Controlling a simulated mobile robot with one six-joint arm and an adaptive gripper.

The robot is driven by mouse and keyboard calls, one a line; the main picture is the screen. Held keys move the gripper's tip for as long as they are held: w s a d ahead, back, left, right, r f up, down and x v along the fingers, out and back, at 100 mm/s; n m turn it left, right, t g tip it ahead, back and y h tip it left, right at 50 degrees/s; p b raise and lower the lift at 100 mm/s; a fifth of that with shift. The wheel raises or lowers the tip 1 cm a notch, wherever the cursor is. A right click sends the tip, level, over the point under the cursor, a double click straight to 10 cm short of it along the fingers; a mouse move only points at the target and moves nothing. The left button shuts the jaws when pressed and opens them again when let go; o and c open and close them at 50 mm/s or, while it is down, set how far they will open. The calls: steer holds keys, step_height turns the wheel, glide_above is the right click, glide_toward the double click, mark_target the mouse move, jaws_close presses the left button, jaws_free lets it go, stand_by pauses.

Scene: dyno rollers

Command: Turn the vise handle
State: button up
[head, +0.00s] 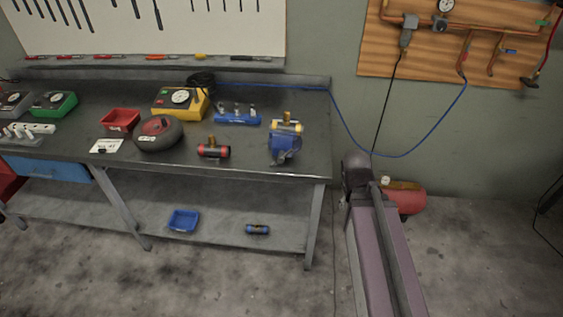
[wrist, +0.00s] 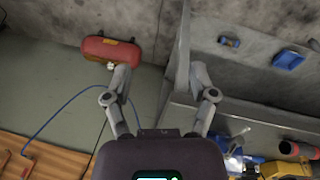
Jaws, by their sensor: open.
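The blue vise (head: 285,148) stands at the right front corner of the grey workbench, with a yellowish part on top. Its handle is too small to make out clearly. In the wrist view, turned upside down, part of the vise (wrist: 235,163) shows at the bottom, beside my gripper's body. My gripper (wrist: 160,76) is open with its fingers wide apart and nothing between them. It points down past the bench's right end, apart from the vise. In the head view my arm stands right of the bench, and the fingers cannot be made out.
The workbench (head: 250,165) holds a red-black cylinder (head: 213,151), a blue rack (head: 237,117), a dark wheel (head: 158,134) and a yellow box (head: 180,102). A red tank (head: 405,198) sits on the floor by the wall. A blue hose (head: 400,155) hangs there.

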steer(key=w+a+f+n+t+h+b, duration=0.1)
steer(key=w+f+n+t+h+b, duration=0.25)
steer(key=w+f+n+b, duration=0.2)
steer(key=n+t+y+b, duration=0.5)
steer(key=n+t+b, duration=1.05)
steer(key=n, duration=1.25)
glide_toward(281, 161)
steer(key=s+r+g+b, duration=0.2)
steer(key=shift+a+h, duration=0.25)
steer(key=shift+a, duration=0.1)
steer(key=shift+m, duration=0.25)
steer(key=w, duration=1.3)
steer(key=shift+w+d, duration=0.3)
steer(key=shift+w, duration=0.1)
